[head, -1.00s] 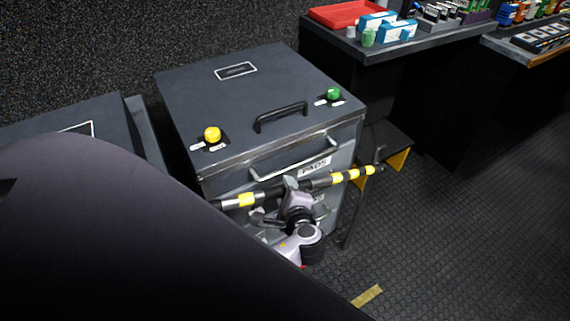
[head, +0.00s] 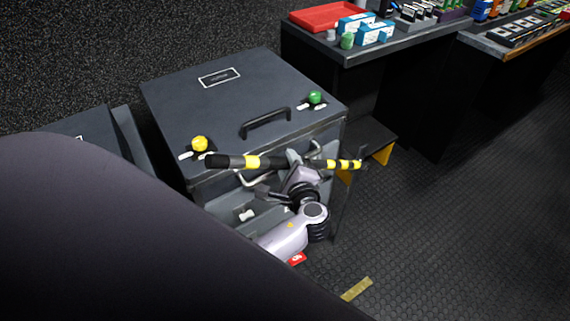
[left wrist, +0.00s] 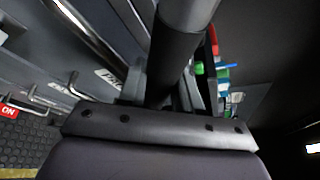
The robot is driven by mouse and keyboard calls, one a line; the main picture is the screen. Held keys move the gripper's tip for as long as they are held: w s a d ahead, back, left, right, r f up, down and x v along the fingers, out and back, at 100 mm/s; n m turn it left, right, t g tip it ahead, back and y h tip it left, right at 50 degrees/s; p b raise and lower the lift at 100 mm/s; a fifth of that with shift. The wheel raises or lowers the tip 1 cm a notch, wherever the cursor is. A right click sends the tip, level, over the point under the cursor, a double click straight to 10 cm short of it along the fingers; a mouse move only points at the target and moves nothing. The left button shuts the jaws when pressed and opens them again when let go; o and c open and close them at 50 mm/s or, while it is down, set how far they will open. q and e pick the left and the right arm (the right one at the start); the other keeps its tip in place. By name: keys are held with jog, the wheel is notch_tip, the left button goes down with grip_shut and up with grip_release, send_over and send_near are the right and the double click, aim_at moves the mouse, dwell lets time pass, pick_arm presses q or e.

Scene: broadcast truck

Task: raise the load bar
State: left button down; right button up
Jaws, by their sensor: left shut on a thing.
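The load bar (head: 262,162) is a black bar with yellow bands. It lies across the front of a grey cabinet (head: 215,115) in the head view, close to level, near the height of the cabinet's top front edge. My left gripper (head: 295,163) is shut around the bar near its middle. In the left wrist view the bar (left wrist: 178,45) runs up from between the fingers as a thick dark cylinder. The fingers partly hide the bar's middle. My right gripper is in neither view.
The cabinet top carries a yellow knob (head: 200,144), a green knob (head: 315,97) and a black handle (head: 265,122). A dark bench (head: 350,55) with a red tray (head: 327,17) stands behind at the right. The ribbed floor (head: 450,220) at the right is clear.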

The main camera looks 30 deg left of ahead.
pick_arm(q)
jog(key=shift+w+a+r+p, duration=0.1)
jog(key=shift+w+r+p, duration=0.45)
jog(key=shift+r, duration=0.35)
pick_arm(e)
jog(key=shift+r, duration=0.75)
pick_arm(q)
jog(key=c, duration=0.9)
grip_release()
jog(key=shift+o, duration=0.2)
jog(key=shift+a, duration=0.1)
jog(key=shift+f, duration=0.1)
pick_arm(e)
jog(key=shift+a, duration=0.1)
pick_arm(q)
jog(key=shift+d, duration=0.2)
jog(key=shift+s+d, duration=0.1)
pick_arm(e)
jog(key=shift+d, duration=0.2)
